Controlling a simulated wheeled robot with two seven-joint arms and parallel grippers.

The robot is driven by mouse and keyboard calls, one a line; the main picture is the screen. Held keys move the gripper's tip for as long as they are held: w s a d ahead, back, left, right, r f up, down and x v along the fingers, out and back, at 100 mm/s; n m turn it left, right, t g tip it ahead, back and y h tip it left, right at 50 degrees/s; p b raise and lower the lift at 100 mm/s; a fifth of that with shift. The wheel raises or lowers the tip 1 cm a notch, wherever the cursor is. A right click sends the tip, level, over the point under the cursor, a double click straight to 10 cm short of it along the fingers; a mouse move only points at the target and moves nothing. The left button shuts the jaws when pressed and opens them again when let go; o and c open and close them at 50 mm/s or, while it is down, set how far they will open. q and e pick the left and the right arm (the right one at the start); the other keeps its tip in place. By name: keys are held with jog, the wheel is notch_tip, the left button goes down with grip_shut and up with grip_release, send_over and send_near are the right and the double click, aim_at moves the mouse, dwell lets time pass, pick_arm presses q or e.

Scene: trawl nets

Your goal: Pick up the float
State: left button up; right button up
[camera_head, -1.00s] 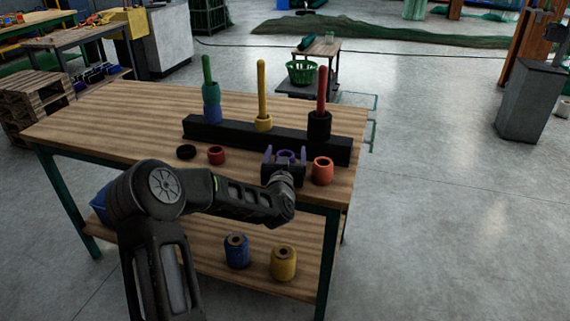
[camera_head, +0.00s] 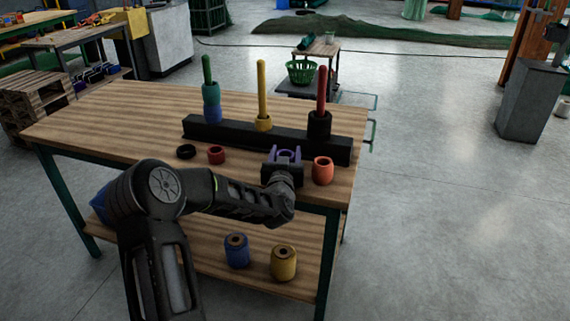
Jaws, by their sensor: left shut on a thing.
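A purple ring-shaped float (camera_head: 285,152) is between the fingers of my left gripper (camera_head: 284,157), near the front right of the wooden table (camera_head: 130,125). The gripper is shut on it, and the gripper hides its lower part. I cannot tell whether the float touches the tabletop. An orange float (camera_head: 322,170) stands just right of the gripper. A red float (camera_head: 216,155) and a black ring (camera_head: 186,152) lie to its left. My right gripper is not in view.
Behind the gripper, a black bar (camera_head: 285,141) carries a green peg (camera_head: 207,70), a yellow peg (camera_head: 262,85) and a red peg (camera_head: 321,90), each with floats at its base. Blue (camera_head: 237,251) and yellow (camera_head: 284,263) spools stand on the lower shelf. The table's left side is clear.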

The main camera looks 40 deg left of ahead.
pick_arm(q)
jog(key=c, duration=0.4)
jog(key=shift+r, duration=0.1)
jog(key=shift+c, duration=0.2)
notch_tip(320, 180, up, 10)
jog(key=p, duration=0.1)
dwell(0.6)
